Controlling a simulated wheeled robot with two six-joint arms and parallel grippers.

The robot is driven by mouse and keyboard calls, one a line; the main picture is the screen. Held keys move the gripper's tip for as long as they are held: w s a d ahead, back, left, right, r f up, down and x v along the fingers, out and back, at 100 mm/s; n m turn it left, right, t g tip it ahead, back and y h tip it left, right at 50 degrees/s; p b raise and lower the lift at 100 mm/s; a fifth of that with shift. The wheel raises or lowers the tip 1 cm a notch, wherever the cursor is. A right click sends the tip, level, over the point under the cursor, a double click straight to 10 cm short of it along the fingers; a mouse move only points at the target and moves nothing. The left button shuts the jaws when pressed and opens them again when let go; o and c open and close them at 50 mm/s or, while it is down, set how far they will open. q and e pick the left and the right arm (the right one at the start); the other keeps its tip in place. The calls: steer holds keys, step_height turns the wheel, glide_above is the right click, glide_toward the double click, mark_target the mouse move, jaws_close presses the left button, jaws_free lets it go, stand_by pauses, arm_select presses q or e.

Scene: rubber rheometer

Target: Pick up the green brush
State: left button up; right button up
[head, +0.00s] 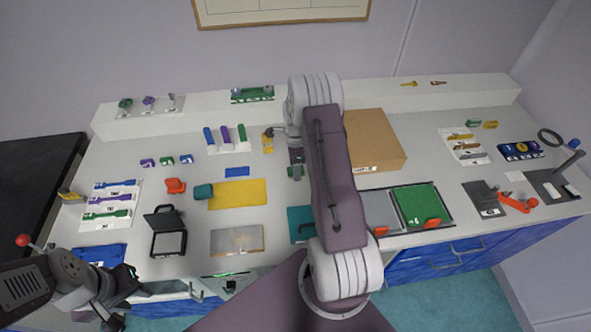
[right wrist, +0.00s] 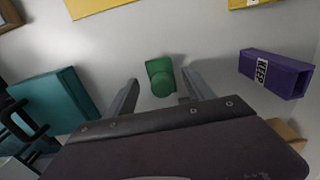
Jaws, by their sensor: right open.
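A small green piece (right wrist: 160,76), with a squarish far part and a rounded near end, lies between the fingertips in the right wrist view. I take it for the green brush, though its full shape does not show. My right gripper (right wrist: 158,98) is open around it, with a gap on both sides and nothing held.
A purple block marked KEEP (right wrist: 275,73) lies right of the green piece, and a teal box (right wrist: 55,100) lies left. A cardboard box (head: 374,140) stands right of my right arm. A yellow mat (head: 240,195) lies to the left. Bare table separates these.

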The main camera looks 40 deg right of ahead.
steer(key=shift+w+d+f, duration=0.15)
steer(key=shift+d+f, duration=0.05)
steer(key=shift+f, duration=0.35)
steer(key=shift+a+r, duration=0.1)
steer(key=shift+r, duration=0.05)
steer(key=c, duration=0.9)
jaws_close()
step_height(320, 180, up, 4)
steer(key=shift+r+b, duration=0.1)
steer(key=shift+b, duration=0.45)
steer(key=s+d+r+b, duration=0.1)
steer(key=s+d+r, duration=0.2)
steer(key=s+r, duration=0.3)
steer(key=s, duration=0.5)
steer(key=shift+s+r, duration=0.2)
steer(key=shift+r, duration=0.15)
